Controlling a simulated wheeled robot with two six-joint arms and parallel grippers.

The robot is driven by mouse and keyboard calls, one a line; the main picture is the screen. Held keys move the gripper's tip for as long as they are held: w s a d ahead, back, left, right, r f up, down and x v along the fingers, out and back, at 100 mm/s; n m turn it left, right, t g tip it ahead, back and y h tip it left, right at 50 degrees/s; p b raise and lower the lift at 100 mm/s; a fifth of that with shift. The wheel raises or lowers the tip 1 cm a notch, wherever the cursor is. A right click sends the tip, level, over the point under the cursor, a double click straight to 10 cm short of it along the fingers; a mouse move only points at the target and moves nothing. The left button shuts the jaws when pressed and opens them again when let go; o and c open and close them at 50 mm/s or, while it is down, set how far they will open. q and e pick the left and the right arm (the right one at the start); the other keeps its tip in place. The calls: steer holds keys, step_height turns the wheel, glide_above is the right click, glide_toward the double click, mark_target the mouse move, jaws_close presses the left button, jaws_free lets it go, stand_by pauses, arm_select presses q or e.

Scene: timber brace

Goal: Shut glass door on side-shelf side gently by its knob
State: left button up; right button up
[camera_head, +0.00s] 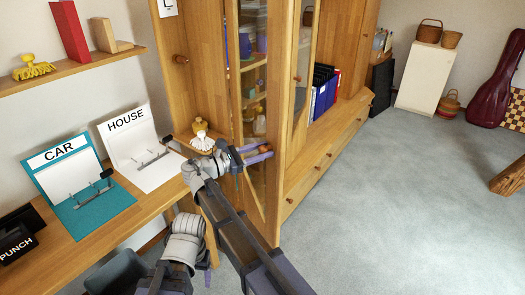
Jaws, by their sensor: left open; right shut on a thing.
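The tall wooden cabinet (205,75) has a glass door (276,90) on the side towards the desk and wall shelf. The door's wooden frame and glass stand in the middle of the picture, with shelved items showing beyond the glass. Its round brown knob (265,148) is on the front stile. My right gripper (259,154) is shut on this knob, its arm reaching up from the bottom. My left gripper (209,274) is low, below the desk's edge and well away from the door; it is open, its fingers partly hidden. How far the door stands ajar is hard to tell.
A desk (150,205) at the left holds CAR (70,175) and HOUSE (135,135) folders and a black punch (18,240). A yellow-and-white brush (202,137) stands close to my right gripper. Blue binders (322,90) are in the cabinet.

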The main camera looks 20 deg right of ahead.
jaws_close()
stand_by(0.9)
